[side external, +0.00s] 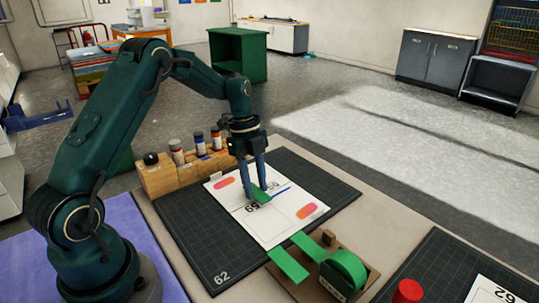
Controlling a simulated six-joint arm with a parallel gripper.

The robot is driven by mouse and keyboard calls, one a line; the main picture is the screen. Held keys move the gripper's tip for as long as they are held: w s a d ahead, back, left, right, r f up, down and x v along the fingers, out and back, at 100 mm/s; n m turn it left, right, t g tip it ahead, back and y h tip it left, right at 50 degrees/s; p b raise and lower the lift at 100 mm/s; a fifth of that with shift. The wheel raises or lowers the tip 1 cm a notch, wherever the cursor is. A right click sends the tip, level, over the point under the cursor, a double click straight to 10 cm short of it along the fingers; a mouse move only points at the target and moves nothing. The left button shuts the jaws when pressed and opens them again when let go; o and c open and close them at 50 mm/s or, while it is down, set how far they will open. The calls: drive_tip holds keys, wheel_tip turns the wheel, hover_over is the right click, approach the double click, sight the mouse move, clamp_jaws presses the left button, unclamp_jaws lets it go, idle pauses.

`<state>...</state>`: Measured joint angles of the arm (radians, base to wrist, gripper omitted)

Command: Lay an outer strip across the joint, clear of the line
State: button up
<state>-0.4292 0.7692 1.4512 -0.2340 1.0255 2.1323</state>
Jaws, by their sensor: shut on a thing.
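My gripper (257,190) is shut on a short green strip (261,197), low over the middle of the white sheets (272,233). I cannot tell whether the strip touches the paper. A thin dark line, apparently the joint, runs by the strip and is partly hidden by it and the fingers. A short blue line (281,190) lies just right of the strip. Pink-orange marks sit on the sheets at upper left (225,183) and lower right (307,210). Two more green strips (288,264) stick out at the cardboard stand with the green tape roll (346,272).
The sheets lie on a dark gridded cutting mat (186,236). A wooden rack (158,181) with several bottles stands behind it, close to my gripper. A red cylinder (408,291) and a second mat (446,264) are at the front right.

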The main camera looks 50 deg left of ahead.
drive_tip(key=shift+f, duration=0.25)
idle(0.4)
drive_tip(key=shift+f, duration=0.25)
idle(0.6)
drive_tip(key=o, duration=1)
drive_tip(key=shift+d+v, duration=0.25)
drive_tip(key=shift+v, duration=0.85)
drive_tip(key=shift+d+v, duration=0.25)
drive_tip(key=shift+v, duration=0.9)
drive_tip(key=shift+d+v, duration=0.25)
drive_tip(key=shift+v, duration=0.85)
drive_tip(key=shift+r, duration=0.3)
